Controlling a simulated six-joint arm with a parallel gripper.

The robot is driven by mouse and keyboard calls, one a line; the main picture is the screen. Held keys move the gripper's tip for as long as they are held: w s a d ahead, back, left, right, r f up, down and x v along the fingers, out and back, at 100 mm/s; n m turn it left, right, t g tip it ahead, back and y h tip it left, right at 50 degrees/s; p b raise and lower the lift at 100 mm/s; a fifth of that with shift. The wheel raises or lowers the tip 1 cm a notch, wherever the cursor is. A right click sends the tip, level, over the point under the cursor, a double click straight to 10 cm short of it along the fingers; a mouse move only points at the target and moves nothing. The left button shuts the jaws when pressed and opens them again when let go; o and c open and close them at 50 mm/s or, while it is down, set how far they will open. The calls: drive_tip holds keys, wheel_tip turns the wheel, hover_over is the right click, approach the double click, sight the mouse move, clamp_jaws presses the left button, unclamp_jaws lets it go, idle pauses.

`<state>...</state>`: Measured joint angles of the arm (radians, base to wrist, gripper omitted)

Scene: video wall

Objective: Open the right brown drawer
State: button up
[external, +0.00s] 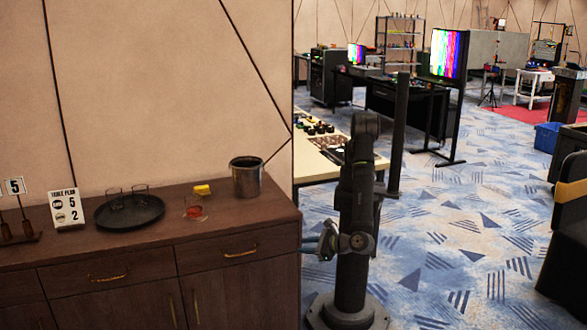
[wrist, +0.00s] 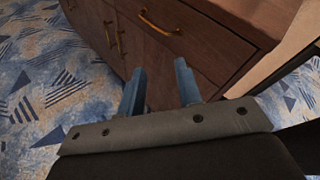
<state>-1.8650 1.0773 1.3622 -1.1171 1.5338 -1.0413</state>
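The right brown drawer (external: 226,249) is the top right drawer of the wooden cabinet and looks shut, with a brass handle (external: 240,253) on its front. In the wrist view the handle (wrist: 158,25) is above and slightly left of the fingers, on the drawer front (wrist: 205,48). My gripper (external: 322,242) is right of the cabinet's right end in the external view. Its two blue fingers (wrist: 160,78) are spread apart with nothing seen between them. They look clear of the handle, though their distance from the drawer front is hard to judge.
Another brass handle (external: 107,276) is on the drawer to the left. Patterned carpet (external: 450,250) lies open to the right.

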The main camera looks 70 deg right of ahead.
sight(243, 254)
drive_tip(key=w+f+n, duration=0.3)
drive_tip(key=w+n, duration=0.1)
drive_tip(key=w, duration=0.4)
drive_tip(key=w+f+n, duration=0.4)
drive_tip(key=w, duration=0.5)
drive_tip(key=w+a+f+n+t, duration=0.1)
drive_tip(key=w+f+n, duration=0.2)
drive_tip(key=w, duration=0.6)
drive_tip(key=shift+f+n+y, duration=0.2)
drive_tip(key=shift+n+y, duration=0.2)
drive_tip(key=shift+n, duration=0.1)
clamp_jaws()
